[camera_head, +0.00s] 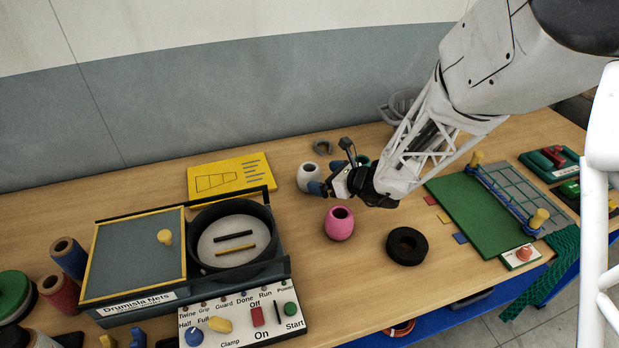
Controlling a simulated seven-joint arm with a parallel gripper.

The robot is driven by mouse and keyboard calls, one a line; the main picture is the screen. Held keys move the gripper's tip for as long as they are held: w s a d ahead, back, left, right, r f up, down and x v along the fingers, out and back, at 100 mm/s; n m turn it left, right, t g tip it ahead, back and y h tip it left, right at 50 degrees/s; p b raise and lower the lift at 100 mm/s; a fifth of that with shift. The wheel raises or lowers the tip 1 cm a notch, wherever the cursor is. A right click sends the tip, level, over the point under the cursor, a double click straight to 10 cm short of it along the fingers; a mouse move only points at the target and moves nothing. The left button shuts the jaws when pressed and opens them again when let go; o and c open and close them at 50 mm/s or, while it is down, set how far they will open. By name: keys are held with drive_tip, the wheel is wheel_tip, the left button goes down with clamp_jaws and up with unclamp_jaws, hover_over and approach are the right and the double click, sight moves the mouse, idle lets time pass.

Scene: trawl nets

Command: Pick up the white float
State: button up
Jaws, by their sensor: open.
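The white float (307,178) is a barrel-shaped piece with a dark hole in its top. It stands upright on the wooden table, left of the arm. My gripper (325,179) is just right of the white float, with its blue fingertips close to it. The gripper is open and nothing shows between its fingers. I cannot tell whether a fingertip touches the float. A small part of the float's lower right side is hidden by the near fingertip.
A pink float (339,224) stands just in front of the gripper, with a black ring (407,246) to its right. A green piece (363,160) is partly hidden behind the gripper. The machine with a round drum (274,196) stands left. A grey horseshoe-shaped piece (323,146) lies behind.

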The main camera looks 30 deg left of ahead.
sight(311, 175)
drive_tip(key=shift+a, duration=0.15)
drive_tip(key=shift+x, duration=2.55)
drive_tip(key=shift+r, duration=0.1)
drive_tip(key=c, duration=0.9)
drive_tip(key=shift+r, duration=0.1)
drive_tip(key=shift+c, duration=0.2)
wheel_tip(311, 175, up, 10)
